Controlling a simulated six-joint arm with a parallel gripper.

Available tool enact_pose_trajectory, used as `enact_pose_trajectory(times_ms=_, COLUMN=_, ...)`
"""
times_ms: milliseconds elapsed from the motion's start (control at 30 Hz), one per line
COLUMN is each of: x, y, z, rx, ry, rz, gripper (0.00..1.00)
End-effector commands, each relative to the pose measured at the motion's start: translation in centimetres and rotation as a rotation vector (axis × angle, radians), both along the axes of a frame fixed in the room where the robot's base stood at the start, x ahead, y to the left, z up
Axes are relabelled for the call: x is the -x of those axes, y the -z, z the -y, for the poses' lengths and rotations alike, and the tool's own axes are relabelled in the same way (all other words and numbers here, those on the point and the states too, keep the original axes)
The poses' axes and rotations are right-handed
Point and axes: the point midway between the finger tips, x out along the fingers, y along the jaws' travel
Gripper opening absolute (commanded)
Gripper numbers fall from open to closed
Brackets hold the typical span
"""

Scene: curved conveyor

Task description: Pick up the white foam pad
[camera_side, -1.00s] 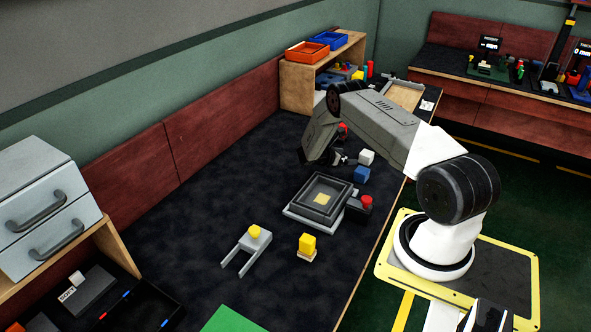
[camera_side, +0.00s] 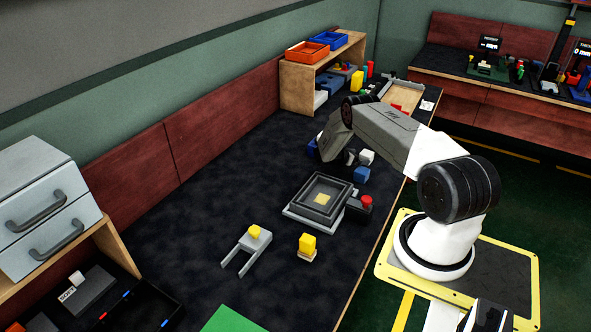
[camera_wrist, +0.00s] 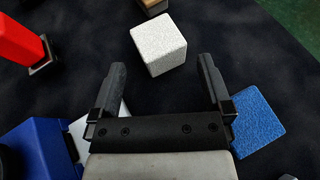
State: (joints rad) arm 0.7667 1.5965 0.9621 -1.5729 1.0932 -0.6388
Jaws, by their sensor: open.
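The white foam pad, a speckled white cube (camera_wrist: 158,44), lies on the dark table just beyond the fingertips in the wrist view. It also shows as a small white block (camera_side: 367,157) in the side view. My gripper (camera_wrist: 160,75) is open and empty, and the cube is roughly between its fingers' lines, ahead of the tips. In the side view my gripper (camera_side: 350,157) is low over the table, just left of the white cube. Its fingertips are partly hidden by the wrist there.
A blue cube (camera_wrist: 258,120) lies beside the right finger. A red block (camera_wrist: 22,45) stands at the left, and a larger blue object (camera_wrist: 42,150) sits at lower left. A black tray with a yellow square (camera_side: 322,192) is in front. The table's left part is mostly clear.

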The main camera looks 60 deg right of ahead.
Motion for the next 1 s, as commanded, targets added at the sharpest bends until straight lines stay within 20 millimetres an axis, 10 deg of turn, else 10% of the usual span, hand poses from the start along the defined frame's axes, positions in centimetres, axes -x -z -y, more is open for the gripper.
enact_pose_trajectory(times_ms=1000, x=2.1, y=2.0, z=4.3, rx=0.001, ry=-0.001, rz=0.0, gripper=1.0)
